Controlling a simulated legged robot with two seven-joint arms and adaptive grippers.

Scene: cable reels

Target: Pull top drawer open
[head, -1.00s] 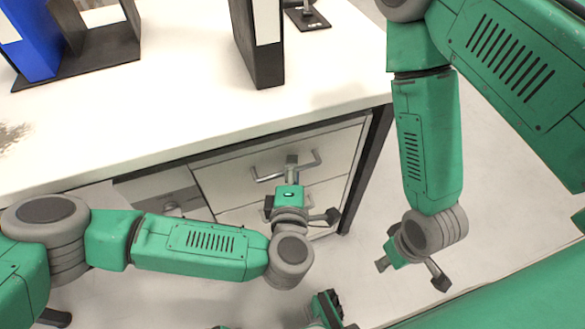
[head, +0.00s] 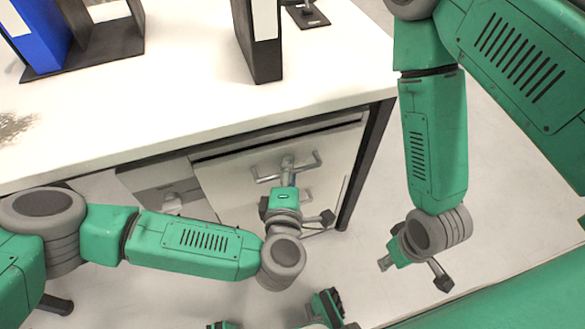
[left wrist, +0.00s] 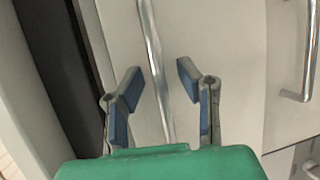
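The top drawer (head: 235,182) is the pale upper front of the cabinet under the white desk. A dark gap shows along its top edge, so it appears slightly out. Its metal bar handle (head: 315,160) also shows in the left wrist view (left wrist: 148,30). My left gripper (head: 287,175) is at this handle. In the left wrist view its two blue-padded fingers (left wrist: 158,88) stand apart on either side of the bar, with space visible beside it. My right gripper (head: 412,272) hangs empty, fingers apart, right of the desk.
The white desktop (head: 170,90) overhangs the cabinet. It carries a blue binder (head: 38,40), a black binder (head: 257,45) and a dark stand (head: 305,17). A dark desk leg (head: 365,165) stands right of the cabinet. A lower handle (left wrist: 310,60) shows in the left wrist view.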

